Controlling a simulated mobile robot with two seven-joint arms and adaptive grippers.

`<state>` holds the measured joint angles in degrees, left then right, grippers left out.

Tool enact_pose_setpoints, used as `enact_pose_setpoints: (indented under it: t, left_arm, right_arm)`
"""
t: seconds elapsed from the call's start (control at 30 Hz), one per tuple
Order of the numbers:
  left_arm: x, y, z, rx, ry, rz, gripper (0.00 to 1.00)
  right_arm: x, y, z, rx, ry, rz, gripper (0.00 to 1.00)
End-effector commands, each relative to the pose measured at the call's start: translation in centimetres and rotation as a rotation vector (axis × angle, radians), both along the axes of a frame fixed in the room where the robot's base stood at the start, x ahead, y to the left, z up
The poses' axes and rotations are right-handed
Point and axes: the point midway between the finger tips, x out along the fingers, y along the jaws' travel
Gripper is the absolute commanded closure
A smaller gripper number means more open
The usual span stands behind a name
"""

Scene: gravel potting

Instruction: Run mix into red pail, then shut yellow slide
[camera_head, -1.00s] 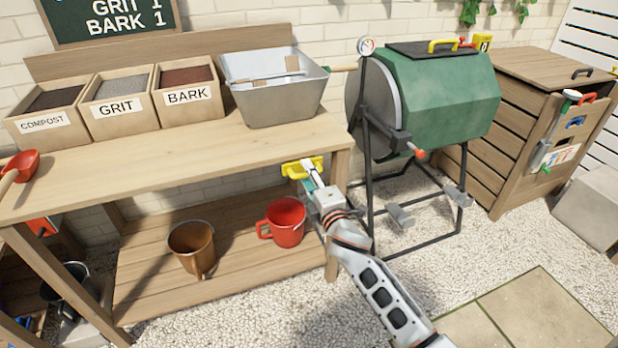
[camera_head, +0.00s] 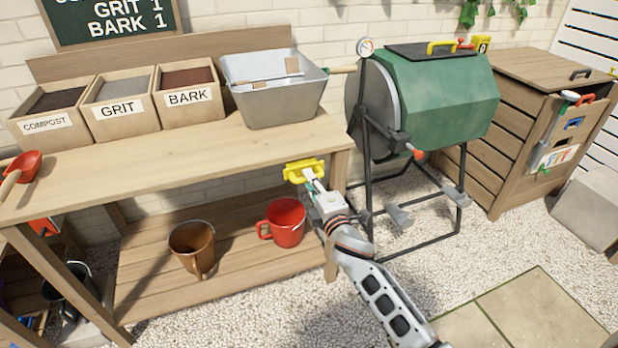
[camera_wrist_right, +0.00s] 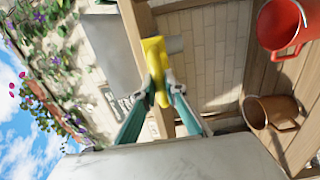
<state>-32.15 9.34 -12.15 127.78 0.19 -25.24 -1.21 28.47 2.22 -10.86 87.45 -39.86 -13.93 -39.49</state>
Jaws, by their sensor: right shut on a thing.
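The yellow slide (camera_head: 304,171) is at the front edge of the bench, near its right end, below the grey metal tub (camera_head: 276,97). My right gripper (camera_head: 316,187) is shut on the yellow slide. In the right wrist view the two fingers (camera_wrist_right: 161,94) close on the yellow handle (camera_wrist_right: 156,68). The red pail (camera_head: 286,222) stands upright on the lower shelf, below and slightly left of the slide. It also shows in the right wrist view (camera_wrist_right: 282,28). What is inside the pail cannot be told. My left gripper is not in view.
A brown pail (camera_head: 192,249) stands left of the red one on the lower shelf (camera_head: 150,290). Bins of compost (camera_head: 43,124), grit (camera_head: 118,107) and bark (camera_head: 188,96) stand on the bench. A green drum (camera_head: 440,100) on a black frame stands at right.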

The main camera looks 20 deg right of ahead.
Motion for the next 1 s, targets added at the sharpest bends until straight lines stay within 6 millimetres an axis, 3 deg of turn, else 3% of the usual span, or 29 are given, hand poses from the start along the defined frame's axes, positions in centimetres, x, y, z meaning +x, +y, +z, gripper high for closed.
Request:
enact_pose_setpoints:
  t: [1.0]
  left_arm:
    - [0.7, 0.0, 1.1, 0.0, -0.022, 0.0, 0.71]
  right_arm:
    - [-1.8, 0.0, 0.0, 0.001, 0.0, 0.001, 1.0]
